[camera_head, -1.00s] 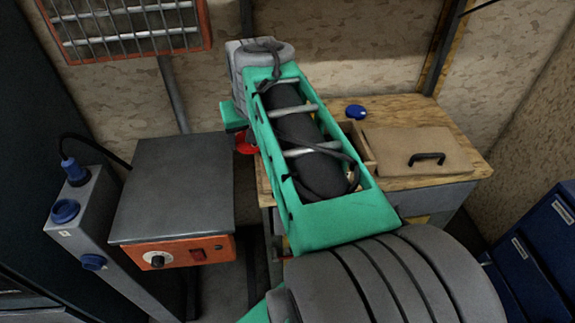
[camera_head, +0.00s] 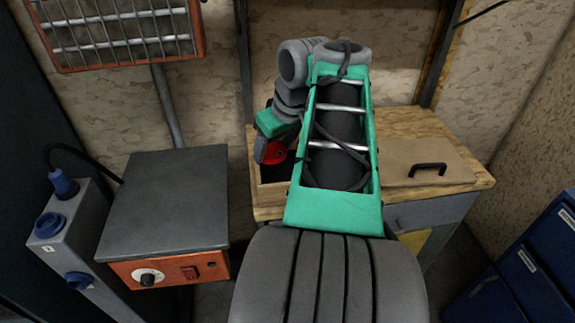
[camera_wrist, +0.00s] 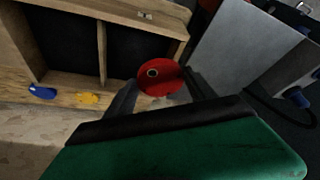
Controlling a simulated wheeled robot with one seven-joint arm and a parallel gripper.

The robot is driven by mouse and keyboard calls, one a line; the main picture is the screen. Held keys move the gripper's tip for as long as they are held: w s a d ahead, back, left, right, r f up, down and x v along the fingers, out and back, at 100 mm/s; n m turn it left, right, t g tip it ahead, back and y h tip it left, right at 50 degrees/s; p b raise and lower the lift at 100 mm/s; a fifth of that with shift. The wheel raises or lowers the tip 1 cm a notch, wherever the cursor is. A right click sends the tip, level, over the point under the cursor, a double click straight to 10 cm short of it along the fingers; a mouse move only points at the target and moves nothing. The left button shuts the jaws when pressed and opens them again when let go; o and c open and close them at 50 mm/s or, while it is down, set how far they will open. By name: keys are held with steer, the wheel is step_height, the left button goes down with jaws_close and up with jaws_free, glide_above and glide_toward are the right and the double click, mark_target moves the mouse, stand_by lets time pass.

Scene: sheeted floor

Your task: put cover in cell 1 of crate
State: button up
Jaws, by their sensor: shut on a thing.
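My gripper (camera_wrist: 158,88) is shut on a red round cover (camera_wrist: 160,76) with a small ringed hole in its middle. In the head view the red cover (camera_head: 274,152) hangs from my gripper (camera_head: 266,145) at the left end of the wooden crate (camera_head: 269,199). The wrist view shows the crate's wooden walls (camera_wrist: 70,84), a divider and dark cells. There the cover overlaps the crate's edge near a corner; its height above it is hard to judge. My arm hides much of the crate in the head view.
A board with a black handle (camera_head: 428,169) lies on the right of the wooden bench. A blue piece (camera_wrist: 42,92) and a yellow piece (camera_wrist: 88,98) lie beside the crate. A grey-topped box with an orange front (camera_head: 165,195) stands left.

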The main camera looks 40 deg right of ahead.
steer(key=b, duration=0.1)
glide_above(284, 170)
steer(key=s, duration=0.2)
steer(key=f, duration=0.5)
steer(key=shift+w+a+f, duration=0.2)
steer(key=shift+a+f, duration=0.05)
steer(key=shift+a, duration=0.1)
steer(key=shift+d+f+b, duration=0.15)
steer(key=shift+f+b, duration=0.05)
steer(key=shift+f, duration=0.75)
steer(key=shift+d+f+b, duration=0.15)
steer(key=shift+f, duration=0.75)
steer(key=shift+f, duration=0.2)
steer(key=o, duration=1.8)
steer(key=shift+r, duration=0.35)
steer(key=p+v, duration=0.3)
steer(key=v, duration=0.8)
steer(key=shift+s+r, duration=0.1)
steer(key=shift+r, duration=0.25)
